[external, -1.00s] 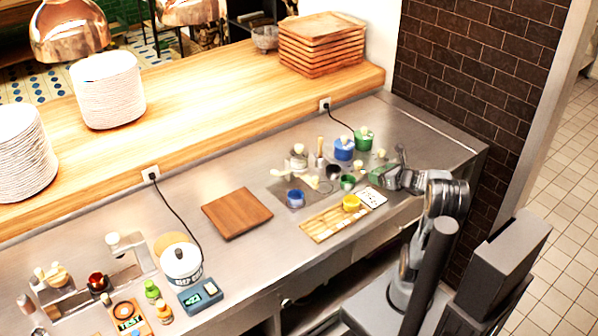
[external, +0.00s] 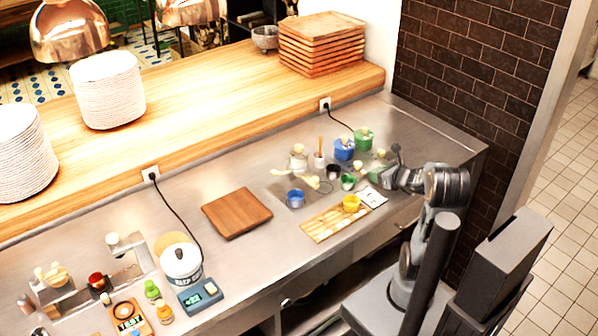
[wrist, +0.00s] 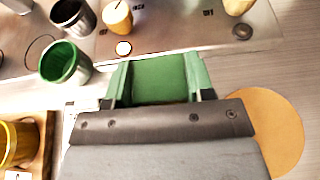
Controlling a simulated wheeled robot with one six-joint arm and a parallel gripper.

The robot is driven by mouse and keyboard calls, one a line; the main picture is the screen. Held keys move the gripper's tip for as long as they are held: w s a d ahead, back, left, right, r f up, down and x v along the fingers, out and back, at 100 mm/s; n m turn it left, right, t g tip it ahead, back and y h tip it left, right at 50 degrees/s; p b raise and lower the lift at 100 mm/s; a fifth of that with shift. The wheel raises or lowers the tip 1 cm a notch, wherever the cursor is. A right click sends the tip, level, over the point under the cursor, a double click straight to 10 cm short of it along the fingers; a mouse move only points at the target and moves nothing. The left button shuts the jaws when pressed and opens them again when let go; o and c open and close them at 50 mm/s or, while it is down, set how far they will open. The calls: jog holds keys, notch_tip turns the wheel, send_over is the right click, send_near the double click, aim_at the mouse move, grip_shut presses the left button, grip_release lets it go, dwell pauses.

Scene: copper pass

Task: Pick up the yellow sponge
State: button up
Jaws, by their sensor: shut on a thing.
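My gripper (wrist: 160,72) is shut on a green-faced block (wrist: 158,88) in the wrist view. The block fills the gap between the fingers. It may be the sponge seen from its green side; no yellow face of it shows. In the external view my gripper (external: 391,172) is at the right end of the steel counter, just right of the group of cups. The held block cannot be made out clearly there.
A green cup (wrist: 60,64) and a dark cup (wrist: 72,12) stand ahead to the left. A yellow cup (external: 351,202) stands on a wooden tray (external: 322,225). A round tan disc (wrist: 275,125) lies to the right. A brown board (external: 237,213) lies mid-counter.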

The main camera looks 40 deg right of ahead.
jog(key=shift+c, duration=0.6)
notch_tip(320, 180, up, 10)
jog(key=p, duration=0.4)
